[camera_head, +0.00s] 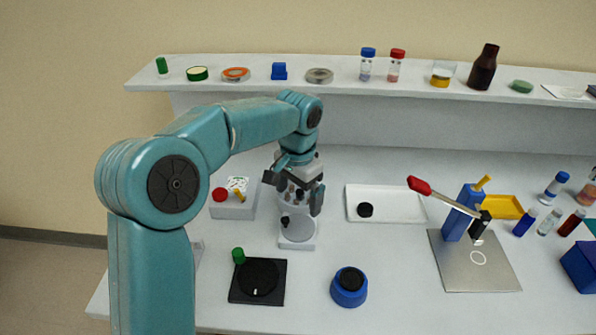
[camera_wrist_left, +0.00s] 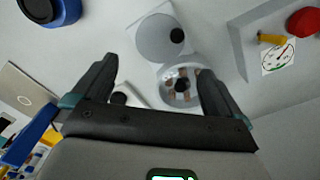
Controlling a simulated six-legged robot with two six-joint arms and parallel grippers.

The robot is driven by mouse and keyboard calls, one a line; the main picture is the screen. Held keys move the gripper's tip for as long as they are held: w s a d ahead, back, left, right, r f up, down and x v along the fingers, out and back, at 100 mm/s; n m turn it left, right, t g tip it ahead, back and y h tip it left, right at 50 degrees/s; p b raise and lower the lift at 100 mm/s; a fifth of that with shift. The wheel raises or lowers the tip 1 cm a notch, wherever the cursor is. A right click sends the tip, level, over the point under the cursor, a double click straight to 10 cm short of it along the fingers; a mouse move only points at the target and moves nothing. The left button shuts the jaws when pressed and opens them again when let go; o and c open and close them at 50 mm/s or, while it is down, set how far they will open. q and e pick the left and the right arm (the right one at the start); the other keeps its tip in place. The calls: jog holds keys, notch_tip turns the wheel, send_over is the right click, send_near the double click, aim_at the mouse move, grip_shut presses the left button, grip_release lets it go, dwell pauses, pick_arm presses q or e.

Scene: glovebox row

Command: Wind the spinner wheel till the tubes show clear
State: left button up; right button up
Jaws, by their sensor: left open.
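The spinner is a white stand with a pale round wheel (camera_head: 298,229) that carries a black knob (camera_head: 285,222). In the left wrist view the wheel (camera_wrist_left: 155,38) shows as a plain disc, its black knob (camera_wrist_left: 177,36) near its right edge. Beside it is a clear round holder (camera_wrist_left: 180,88) with several brownish tubes and a dark centre; the tubes' clarity is too small to judge. My left gripper (camera_head: 295,190) is open and empty, pointing down over the spinner, and hides part of it in the head view. My right gripper is not in view.
A grey box (camera_head: 233,208) with a red button, yellow lever and gauge stands left of the spinner. A black plate with a green knob (camera_head: 239,256) and a blue round pot (camera_head: 349,288) stand in front. A white tray (camera_head: 395,217) and a blue lever press (camera_head: 461,215) are right.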

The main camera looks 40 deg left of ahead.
pick_arm(q)
notch_tip(320, 180, up, 7)
send_over(298, 225)
jog(key=shift+s+d+p, duration=0.15)
jog(key=shift+p, duration=0.15)
notch_tip(298, 225, down, 16)
jog(key=n, duration=0.7)
jog(key=n+p, duration=0.1)
jog(key=n, duration=0.2)
jog(key=shift+f+n, duration=0.25)
jog(key=shift+n, duration=0.15)
jog(key=c, duration=0.8)
